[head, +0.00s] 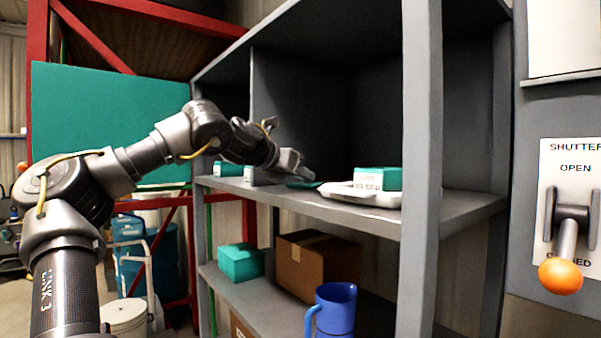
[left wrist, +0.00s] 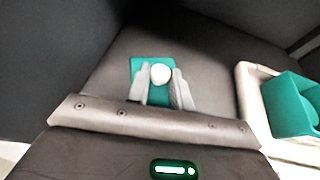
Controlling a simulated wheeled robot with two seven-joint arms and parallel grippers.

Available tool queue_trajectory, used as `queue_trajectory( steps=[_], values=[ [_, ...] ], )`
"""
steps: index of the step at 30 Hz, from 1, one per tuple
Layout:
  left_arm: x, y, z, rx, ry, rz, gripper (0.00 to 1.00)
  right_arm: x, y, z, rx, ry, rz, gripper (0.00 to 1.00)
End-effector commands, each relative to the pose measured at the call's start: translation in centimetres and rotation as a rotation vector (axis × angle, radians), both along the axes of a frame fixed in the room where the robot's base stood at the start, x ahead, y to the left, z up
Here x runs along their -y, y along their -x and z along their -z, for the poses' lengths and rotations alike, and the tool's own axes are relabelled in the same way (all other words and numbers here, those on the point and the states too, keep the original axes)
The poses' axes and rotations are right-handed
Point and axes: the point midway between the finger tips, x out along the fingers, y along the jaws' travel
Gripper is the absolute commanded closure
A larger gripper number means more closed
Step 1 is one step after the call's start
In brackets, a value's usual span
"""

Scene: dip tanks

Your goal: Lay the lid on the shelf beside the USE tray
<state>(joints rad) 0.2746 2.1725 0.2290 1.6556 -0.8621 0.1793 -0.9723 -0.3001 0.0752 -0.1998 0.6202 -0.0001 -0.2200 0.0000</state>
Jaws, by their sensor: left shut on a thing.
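The lid (head: 305,185) is a flat teal square; in the left wrist view the lid (left wrist: 139,67) shows a round white knob. My left gripper (head: 297,172) reaches onto the upper shelf (head: 350,209) from the left, and its fingers (left wrist: 160,84) are shut on the lid's knob. The lid is flat, at or just above the shelf surface; I cannot tell if it touches. A white tray (head: 345,190) sits to its right, holding a teal and white box (head: 378,178). No USE label is readable. My right gripper is not in view.
Another teal and white box (head: 228,169) stands at the shelf's left end. A grey upright (head: 421,130) rises at the shelf's front right. The lower shelf holds a teal box (head: 241,262), a cardboard box (head: 318,265) and a blue mug (head: 336,308). A shutter lever (head: 567,240) is at far right.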

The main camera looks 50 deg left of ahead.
Motion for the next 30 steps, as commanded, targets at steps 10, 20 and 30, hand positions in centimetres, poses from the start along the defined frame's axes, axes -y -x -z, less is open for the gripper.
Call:
queue_trajectory(
  steps=[10, 20, 30],
  values=[
    [0.0, 0.0, 0.4, 0.001, 0.000, 0.000, 1.00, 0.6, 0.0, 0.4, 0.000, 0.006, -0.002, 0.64],
    [0.0, 0.0, 0.3, 0.001, 0.000, 0.000, 0.56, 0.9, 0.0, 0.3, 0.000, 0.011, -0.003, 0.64],
    [0.2, 1.4, -0.4, 0.004, -0.002, -0.001, 0.56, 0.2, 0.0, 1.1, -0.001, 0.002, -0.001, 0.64]
  ],
)
